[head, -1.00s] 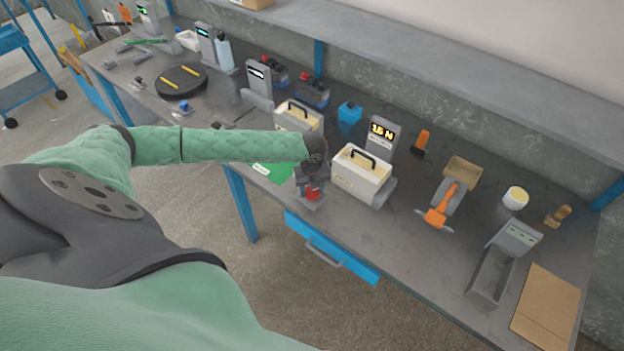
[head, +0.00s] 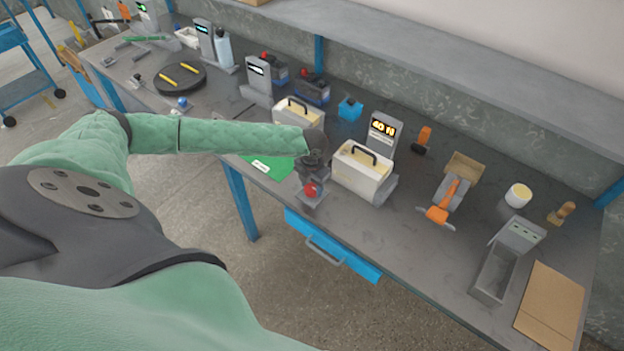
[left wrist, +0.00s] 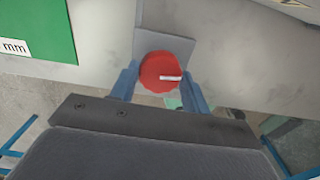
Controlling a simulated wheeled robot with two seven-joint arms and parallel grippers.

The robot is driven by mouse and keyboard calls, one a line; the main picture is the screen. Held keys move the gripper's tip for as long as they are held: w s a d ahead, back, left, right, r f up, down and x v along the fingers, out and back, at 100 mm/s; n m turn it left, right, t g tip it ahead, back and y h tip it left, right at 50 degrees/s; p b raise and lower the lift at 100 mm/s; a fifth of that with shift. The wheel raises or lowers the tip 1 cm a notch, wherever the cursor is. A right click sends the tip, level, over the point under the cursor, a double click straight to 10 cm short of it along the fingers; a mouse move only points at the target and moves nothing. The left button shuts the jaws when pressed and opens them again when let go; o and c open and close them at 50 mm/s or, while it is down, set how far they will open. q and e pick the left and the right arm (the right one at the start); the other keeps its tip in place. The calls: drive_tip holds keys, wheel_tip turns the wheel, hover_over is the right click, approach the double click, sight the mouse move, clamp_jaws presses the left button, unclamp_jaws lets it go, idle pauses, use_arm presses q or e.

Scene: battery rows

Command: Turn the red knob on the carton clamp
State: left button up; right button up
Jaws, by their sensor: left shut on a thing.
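The red knob (head: 310,189) sits on a small grey plate (head: 318,200) near the front edge of the bench. It shows large in the left wrist view (left wrist: 160,72), with a short white mark pointing right. My left gripper (head: 311,180) reaches it from above. In the left wrist view its two blue-grey fingers (left wrist: 162,86) stand on both sides of the knob, shut on it. The cream carton (head: 357,172) with a dark handle sits to the right in a grey holder, below a display (head: 382,129) that seems to read 40 N. My right gripper is not in view.
A second cream box (head: 298,115) with a handle stands behind my left gripper. A green sheet (head: 268,166) lies left of the knob. An orange-handled tool (head: 440,212) and a grey tray (head: 494,270) stand to the right. A blue drawer (head: 330,245) hangs under the bench edge.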

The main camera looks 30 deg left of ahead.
use_arm(q)
drive_tip(key=m, duration=0.1)
drive_tip(key=m+b, duration=0.1)
drive_tip(key=m, duration=0.1)
drive_tip(key=shift+w+a+m, duration=0.1)
drive_tip(key=shift+w+m, duration=0.1)
drive_tip(key=shift+m, duration=0.4)
drive_tip(key=shift+m+b, duration=1.2)
drive_tip(key=shift+b, duration=0.05)
drive_tip(key=shift+r+m, duration=0.1)
drive_tip(key=shift+m, duration=0.2)
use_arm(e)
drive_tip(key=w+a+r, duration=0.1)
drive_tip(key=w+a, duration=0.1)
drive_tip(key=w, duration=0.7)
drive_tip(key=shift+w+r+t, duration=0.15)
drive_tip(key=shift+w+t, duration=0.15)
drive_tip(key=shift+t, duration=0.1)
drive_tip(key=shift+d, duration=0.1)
use_arm(q)
drive_tip(key=o, duration=0.7)
drive_tip(key=shift+c, duration=0.2)
drive_tip(key=o, duration=0.3)
drive_tip(key=shift+s, duration=0.1)
drive_tip(key=shift+b, duration=0.35)
